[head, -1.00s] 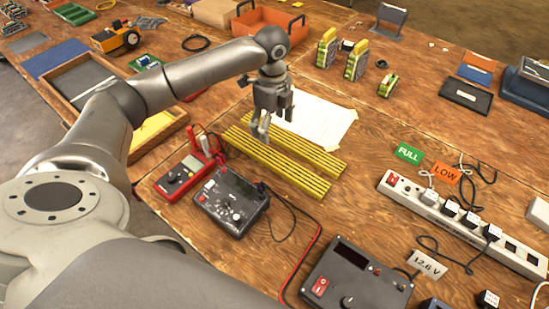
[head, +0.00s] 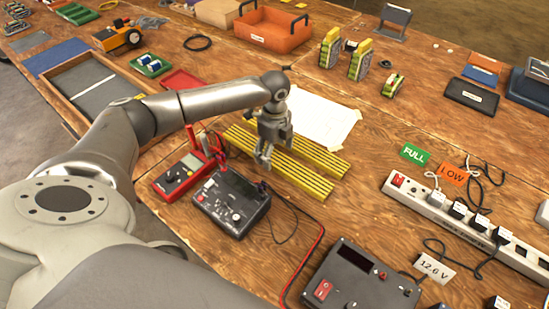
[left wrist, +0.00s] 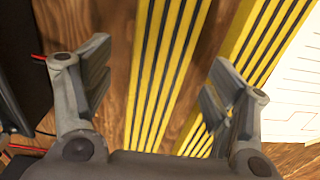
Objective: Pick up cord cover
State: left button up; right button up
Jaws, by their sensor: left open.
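Two yellow-and-black striped cord cover strips lie side by side on the wooden table, the near strip (head: 305,180) and the far strip (head: 322,160). My left gripper (head: 265,160) is open, pointing down over the strips, and hides part of them. In the left wrist view, my left gripper (left wrist: 158,85) has its fingers spread, with one strip (left wrist: 168,60) running between them. The other strip (left wrist: 270,35) passes behind and beyond the right finger. Nothing is held; the exact height above the strips is hard to tell. My right gripper is not in view.
A red multimeter (head: 180,175) and a dark meter box (head: 232,202) with leads stand close on the near left. A paper sheet (head: 320,120) lies behind the strips. A power strip (head: 460,220) and a power supply (head: 355,275) are to the right and front.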

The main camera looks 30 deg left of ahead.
pick_arm(q)
jog(key=shift+f, duration=0.9)
jog(key=shift+c, duration=0.3)
jog(key=c, duration=1.4)
jog(key=shift+r, duration=0.1)
jog(key=shift+c, duration=0.5)
jog(key=shift+w, duration=0.1)
